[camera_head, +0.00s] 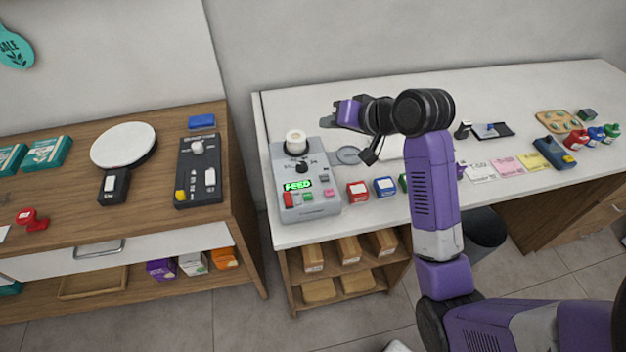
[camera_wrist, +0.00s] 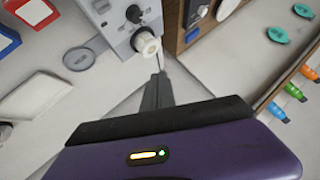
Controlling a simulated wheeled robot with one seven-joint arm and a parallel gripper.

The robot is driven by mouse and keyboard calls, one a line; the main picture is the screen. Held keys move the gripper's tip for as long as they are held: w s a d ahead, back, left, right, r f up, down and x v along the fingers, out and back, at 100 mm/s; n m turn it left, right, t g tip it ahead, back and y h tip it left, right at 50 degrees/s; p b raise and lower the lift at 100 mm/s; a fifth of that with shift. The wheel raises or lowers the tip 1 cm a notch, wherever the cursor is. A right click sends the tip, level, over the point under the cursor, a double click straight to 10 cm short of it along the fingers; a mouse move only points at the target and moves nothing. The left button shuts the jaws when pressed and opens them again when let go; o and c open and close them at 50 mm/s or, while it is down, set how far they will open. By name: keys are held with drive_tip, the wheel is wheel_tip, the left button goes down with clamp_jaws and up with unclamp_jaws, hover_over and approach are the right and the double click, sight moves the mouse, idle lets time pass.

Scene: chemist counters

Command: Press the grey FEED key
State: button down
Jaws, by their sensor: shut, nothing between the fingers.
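The grey label machine (camera_head: 318,209) stands at the left end of the white counter. It has a paper roll (camera_head: 296,139) at the back, a black knob, and a green display reading FEED (camera_head: 297,185). A pink key lies to the right. My gripper (camera_head: 325,122) is shut and empty, raised behind and right of the roll. In the wrist view, my shut fingertips (camera_wrist: 160,78) point towards the machine (camera_wrist: 112,18), near the roll (camera_wrist: 146,43); the keys are not clear there.
A round grey disc (camera_head: 348,155) is right of the machine. Red (camera_head: 358,192) and blue (camera_head: 385,187) boxes stand along the counter's front. A gap separates this counter from the wooden one (camera_head: 140,222) at left, which holds a black device (camera_head: 199,172).

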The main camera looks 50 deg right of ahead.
drive_tip(key=shift+g+y, duration=0.7)
drive_tip(key=shift+g, duration=0.1)
drive_tip(key=s+a+f, duration=0.2)
drive_tip(key=f, duration=0.1)
drive_tip(key=shift+a, duration=0.2)
drive_tip(key=b, duration=0.8)
hover_over(328, 179)
wheel_tip(328, 179, down, 7)
drive_tip(key=shift+r, duration=0.1)
drive_tip(key=shift+f, duration=1)
drive_tip(key=shift+w+f, duration=0.1)
drive_tip(key=shift+f, duration=0.05)
drive_tip(key=shift+f, duration=0.25)
drive_tip(key=shift+f, duration=0.45)
idle(0.7)
drive_tip(key=shift+r, duration=0.1)
drive_tip(key=shift+r+p, duration=0.8)
drive_tip(key=shift+p, duration=0.05)
